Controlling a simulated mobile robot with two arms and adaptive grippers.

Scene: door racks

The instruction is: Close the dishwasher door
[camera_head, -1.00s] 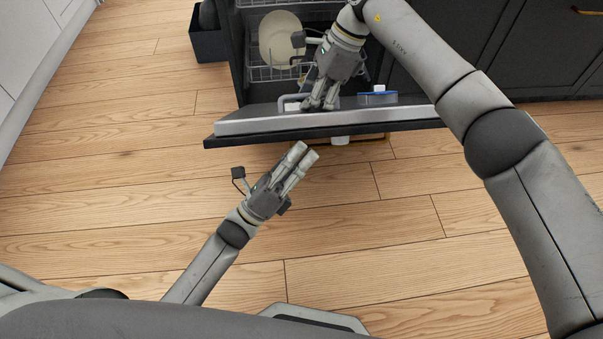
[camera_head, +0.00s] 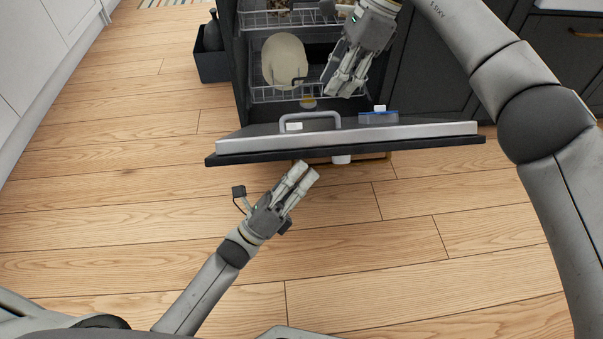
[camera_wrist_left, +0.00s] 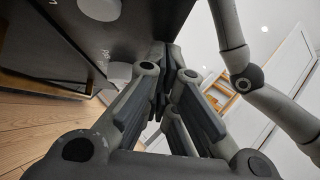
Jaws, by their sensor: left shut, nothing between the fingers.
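The dishwasher door (camera_head: 400,134) is partly open and slopes out from the dark dishwasher (camera_head: 241,70) in the head view. My left gripper (camera_head: 305,172) is shut and empty. Its fingertips are at the door's lower outer edge; I cannot tell whether they touch it. In the left wrist view the fingers of my left gripper (camera_wrist_left: 165,85) are close together beside a dark panel (camera_wrist_left: 135,35) with pale round parts. My right gripper (camera_head: 340,88) is above the door's inner side, in front of the racks, apart from the door's edge. Its finger opening is unclear.
A lower rack (camera_head: 262,94) holds a pale plate (camera_head: 285,60), and an upper rack (camera_head: 262,20) is above it. A dark bin (camera_head: 211,68) stands left of the dishwasher. Dark cabinets (camera_head: 520,65) are on the right. The wooden floor in front is clear.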

